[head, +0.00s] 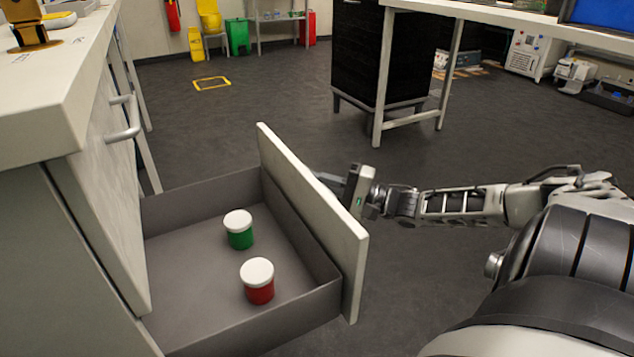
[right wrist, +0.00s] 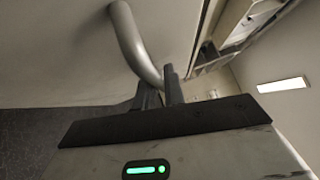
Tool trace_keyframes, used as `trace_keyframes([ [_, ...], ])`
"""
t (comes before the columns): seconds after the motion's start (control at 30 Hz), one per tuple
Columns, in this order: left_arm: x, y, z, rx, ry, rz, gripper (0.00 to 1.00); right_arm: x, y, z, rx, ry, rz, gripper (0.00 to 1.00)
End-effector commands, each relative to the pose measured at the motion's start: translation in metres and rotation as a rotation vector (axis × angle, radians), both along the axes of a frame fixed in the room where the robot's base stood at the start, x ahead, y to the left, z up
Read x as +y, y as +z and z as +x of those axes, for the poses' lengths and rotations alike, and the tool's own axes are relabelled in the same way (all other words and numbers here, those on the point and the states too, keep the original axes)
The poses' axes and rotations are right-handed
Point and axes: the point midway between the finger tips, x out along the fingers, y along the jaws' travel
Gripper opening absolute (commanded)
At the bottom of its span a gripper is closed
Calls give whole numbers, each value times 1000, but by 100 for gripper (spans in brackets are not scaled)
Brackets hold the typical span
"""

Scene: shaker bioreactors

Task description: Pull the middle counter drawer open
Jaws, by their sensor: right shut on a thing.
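The middle counter drawer (head: 314,214) stands pulled well out from the counter in the head view. Its grey inside holds a green jar (head: 239,230) and a red jar (head: 257,281), both upright with white lids. My right gripper (head: 358,190) is at the outer side of the drawer front, which hides its fingertips in the head view. In the right wrist view its fingers (right wrist: 160,92) are shut on the curved grey drawer handle (right wrist: 133,40). My left gripper is in neither view.
The white counter top (head: 55,85) is at the left, with another front and its handle (head: 123,130) above the open drawer. A black cabinet (head: 362,60) and a white table (head: 480,12) stand farther back. The floor (head: 230,120) beyond the drawer is mostly clear.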

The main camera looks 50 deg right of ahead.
Motion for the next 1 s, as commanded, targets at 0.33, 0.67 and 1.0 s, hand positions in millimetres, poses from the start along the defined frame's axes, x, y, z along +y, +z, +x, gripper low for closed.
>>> trace_keyframes([
  [0.33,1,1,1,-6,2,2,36,0,0,1,1,-3,0,32],
  [0.67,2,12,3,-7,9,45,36,-13,-1,-24,7,-3,-2,32],
  [1.0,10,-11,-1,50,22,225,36,-50,-12,-97,6,-6,-2,32],
])
